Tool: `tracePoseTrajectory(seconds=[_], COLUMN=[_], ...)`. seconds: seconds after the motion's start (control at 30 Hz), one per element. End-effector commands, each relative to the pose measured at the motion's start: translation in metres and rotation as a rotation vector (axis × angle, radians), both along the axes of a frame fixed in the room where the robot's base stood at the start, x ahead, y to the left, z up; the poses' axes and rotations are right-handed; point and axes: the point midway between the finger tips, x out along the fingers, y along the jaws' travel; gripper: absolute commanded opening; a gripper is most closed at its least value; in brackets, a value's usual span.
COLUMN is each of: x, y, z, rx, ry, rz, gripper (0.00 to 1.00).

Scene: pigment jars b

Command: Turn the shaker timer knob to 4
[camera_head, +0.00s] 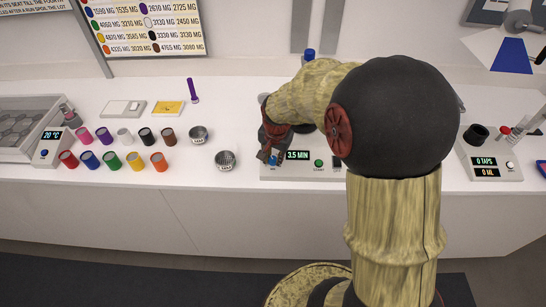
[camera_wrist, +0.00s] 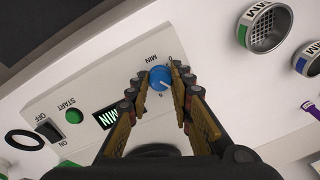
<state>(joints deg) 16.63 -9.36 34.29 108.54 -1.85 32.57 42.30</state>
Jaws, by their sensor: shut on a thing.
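The blue shaker timer knob (camera_wrist: 161,78) sits on the light panel of the shaker (camera_wrist: 100,85), with "MIN" printed beside it and a white pointer mark on its face. My gripper (camera_wrist: 160,82) is shut on the knob, one finger on each side of it. In the head view my gripper (camera_head: 270,148) is at the left end of the shaker's front panel and mostly covers the knob. The green display (camera_head: 298,155) reads 3.5 MIN. A green START button (camera_head: 319,163) is to its right. My arm hides much of the shaker.
Two metal cups (camera_head: 198,134) (camera_head: 225,160) stand left of the shaker. Several coloured jars (camera_head: 110,160) stand farther left. A dispenser with a "0 TAPS" display (camera_head: 486,172) is at the right. The counter front between the cups and jars is clear.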

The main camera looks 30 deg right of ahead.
Motion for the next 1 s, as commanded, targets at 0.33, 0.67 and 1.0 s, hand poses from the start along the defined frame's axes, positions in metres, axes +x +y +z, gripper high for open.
tracePoseTrajectory(seconds=[0.33, 0.67, 1.0], x=[-0.0004, -0.0003, -0.0003], y=[0.0002, 0.0002, 0.0001], z=[0.0000, -0.0002, -0.0002], rx=[0.034, 0.037, 0.037], ry=[-0.023, -0.025, -0.025], rz=[-0.107, -0.119, -0.119], gripper=[0.00, 0.00, 0.32])
